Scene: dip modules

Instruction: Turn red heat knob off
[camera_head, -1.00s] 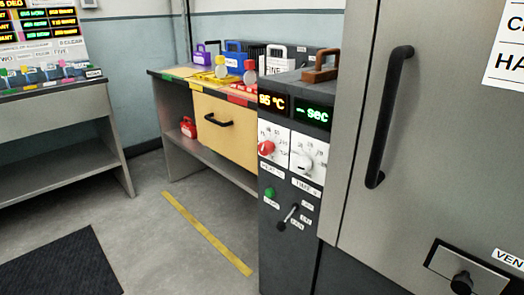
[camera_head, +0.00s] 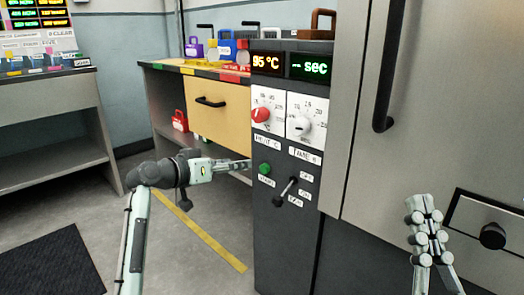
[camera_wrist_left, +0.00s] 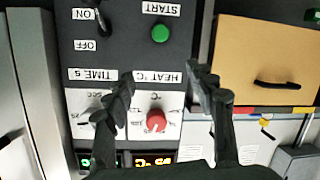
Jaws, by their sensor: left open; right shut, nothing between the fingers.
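The red heat knob (camera_head: 261,115) is on a white dial plate at the upper left of the dark control panel (camera_head: 284,235). My right gripper (camera_head: 425,208) is shut and empty in front of the large grey door, at the lower right.
A white time knob (camera_head: 300,126) sits right of the red one. Below are a green start button (camera_head: 265,169) and an on/off lever (camera_head: 287,190). The display reads 95 °C (camera_head: 267,63). A bench with a yellow drawer (camera_head: 220,115) stands left behind the panel.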

